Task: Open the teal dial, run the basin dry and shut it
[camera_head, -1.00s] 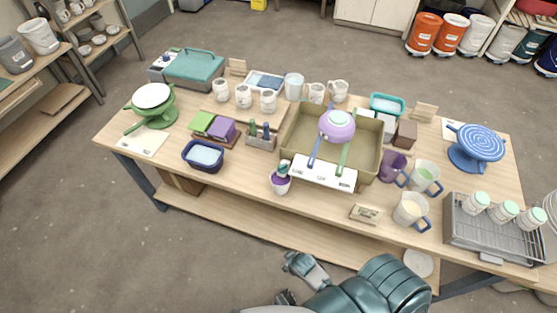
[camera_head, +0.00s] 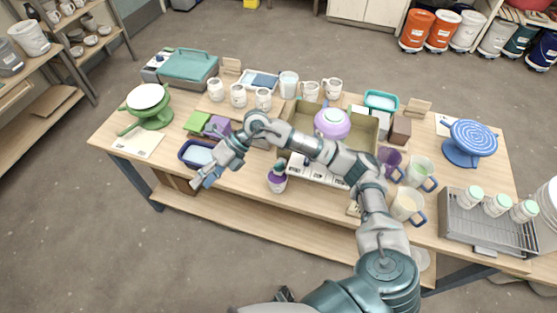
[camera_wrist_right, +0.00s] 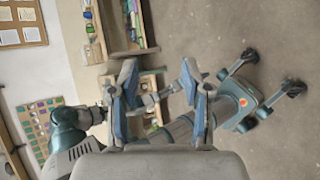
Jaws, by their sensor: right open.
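The olive basin (camera_head: 365,130) stands at the middle of the table with a purple bowl (camera_head: 332,123) in it. A white labelled panel (camera_head: 318,172) lies along its front, partly behind my right arm. I cannot make out a teal dial; my arm hides part of the basin. My right gripper (camera_head: 208,180) is open and empty, left of the basin, above the table's front edge near a navy tub (camera_head: 191,150). Its two blue-padded fingers stand apart in the right wrist view (camera_wrist_right: 160,75). My left gripper is not seen.
A purple pot (camera_head: 278,184) stands between my gripper and the basin. Mugs (camera_head: 408,204) and a drying rack (camera_head: 487,232) stand to the right. A green stand (camera_head: 156,120) and a teal-lidded box (camera_head: 190,66) are at the left. Floor in front is clear.

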